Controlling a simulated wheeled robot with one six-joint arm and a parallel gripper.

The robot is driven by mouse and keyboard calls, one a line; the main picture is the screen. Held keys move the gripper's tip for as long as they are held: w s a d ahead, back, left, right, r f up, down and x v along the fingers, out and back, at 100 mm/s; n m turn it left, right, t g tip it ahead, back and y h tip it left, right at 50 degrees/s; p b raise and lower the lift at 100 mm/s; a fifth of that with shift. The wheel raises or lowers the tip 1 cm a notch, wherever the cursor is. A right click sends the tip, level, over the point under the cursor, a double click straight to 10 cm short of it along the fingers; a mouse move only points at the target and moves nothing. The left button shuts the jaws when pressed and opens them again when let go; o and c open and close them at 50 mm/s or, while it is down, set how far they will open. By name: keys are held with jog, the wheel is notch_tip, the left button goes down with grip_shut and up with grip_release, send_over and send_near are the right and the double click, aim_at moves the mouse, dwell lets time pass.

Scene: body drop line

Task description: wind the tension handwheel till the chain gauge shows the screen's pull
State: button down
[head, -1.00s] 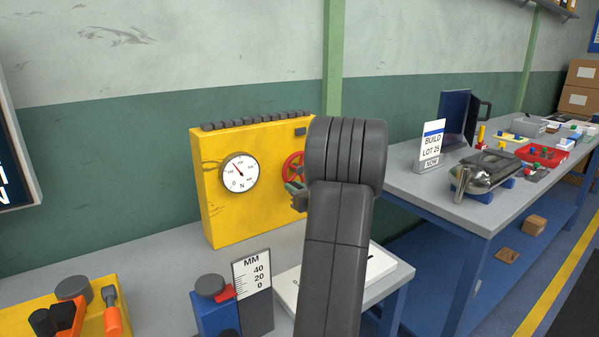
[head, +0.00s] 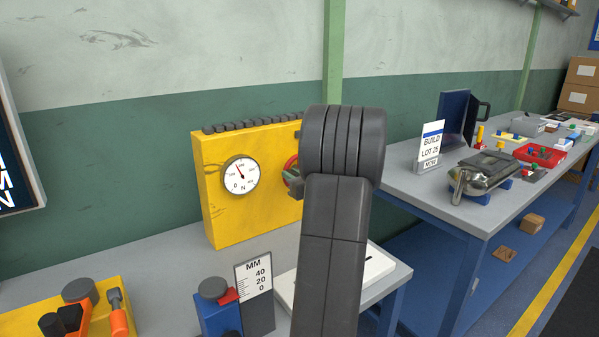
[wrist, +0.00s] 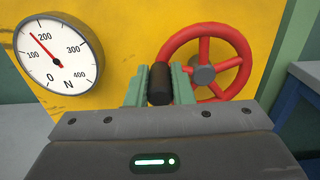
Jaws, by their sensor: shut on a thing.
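The red handwheel (wrist: 238,58) is on the front of the yellow housing (head: 225,215). My gripper (wrist: 160,86) is shut on the wheel's black crank knob (wrist: 159,82), with a green finger on each side, at the wheel's left. In the head view my arm hides most of the wheel and the fingers. The round white chain gauge (wrist: 57,52) is left of the wheel, marked 0 to 400 N. Its red needle points up and left, between 100 and 200. The screen (head: 14,150) is cut off at the left edge; its pull value is not readable.
A blue stand with a MM scale (head: 254,285) and a yellow fixture with orange parts (head: 95,315) stand on the bench in front. A second bench (head: 405,180) to the right holds a BUILD LOT 25 sign (head: 431,143) and a model car body (head: 487,175).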

aim_at(295, 162)
jog(key=shift+w+d+f, duration=0.1)
jog(key=shift+d+f, duration=0.1)
jog(key=shift+d, duration=0.05)
jog(key=shift+w+d+r+p, duration=0.15)
jog(key=shift+d+r+p, duration=0.1)
jog(key=shift+r+p, duration=0.3)
jog(key=shift+w+d+r+p, duration=0.15)
jog(key=shift+d+r+p, duration=0.05)
jog(key=shift+r+p, duration=0.35)
jog(key=shift+w+d+r, duration=0.15)
jog(key=shift+d+r, duration=0.05)
jog(key=shift+d+f, duration=0.1)
jog(key=shift+f, duration=0.15)
jog(key=shift+d, duration=0.1)
jog(key=shift+w+d+r+p, duration=0.2)
jog(key=shift+w+d+p, duration=0.05)
jog(key=shift+p, duration=0.2)
jog(key=shift+w+d+r+p, duration=0.2)
jog(key=shift+w+d+p, duration=0.3)
jog(key=shift+w+d, duration=0.35)
